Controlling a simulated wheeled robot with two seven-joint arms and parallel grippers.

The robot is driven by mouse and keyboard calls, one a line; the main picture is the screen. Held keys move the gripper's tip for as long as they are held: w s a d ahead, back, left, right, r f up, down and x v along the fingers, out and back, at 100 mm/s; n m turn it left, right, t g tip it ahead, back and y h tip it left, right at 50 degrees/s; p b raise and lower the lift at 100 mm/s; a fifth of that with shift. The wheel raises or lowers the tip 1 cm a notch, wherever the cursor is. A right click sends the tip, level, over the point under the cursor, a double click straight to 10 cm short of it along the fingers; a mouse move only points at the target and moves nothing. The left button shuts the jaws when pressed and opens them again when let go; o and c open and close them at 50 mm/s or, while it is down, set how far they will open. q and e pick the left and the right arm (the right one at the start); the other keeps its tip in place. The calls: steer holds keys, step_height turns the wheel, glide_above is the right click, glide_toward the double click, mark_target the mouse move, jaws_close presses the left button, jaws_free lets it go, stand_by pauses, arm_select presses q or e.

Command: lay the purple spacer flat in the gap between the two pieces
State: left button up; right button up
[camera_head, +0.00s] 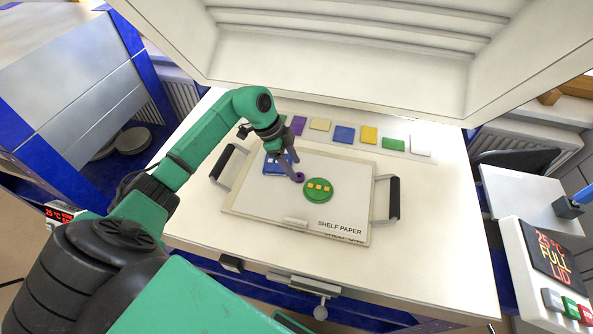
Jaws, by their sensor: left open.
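A blue square piece (273,168) with small white squares lies at the upper left of the white shelf-paper board (260,200). A round green piece (318,196) with small yellow squares lies to its right. A small dark purple spacer (299,177) shows between the two pieces, close to the green one. My left gripper (293,170) points down right at the spacer and is open. Its fingers partly cover the blue piece and the gap. I cannot tell whether the fingers touch the spacer or whether it lies fully flat. My right gripper is not in view.
The board has black handles at left (226,165) and right (394,198). A white bar (295,222) lies on its front part. The raised kiln lid (340,65) overhangs the back. A control panel (556,265) is at right.

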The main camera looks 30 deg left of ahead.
arm_select(q)
steer(key=b+v, duration=0.1)
steer(key=v, duration=0.7)
steer(key=shift+a+r, duration=0.2)
steer(key=shift+r, duration=0.15)
steer(key=shift+s+f, duration=0.1)
steer(key=shift+s, duration=0.05)
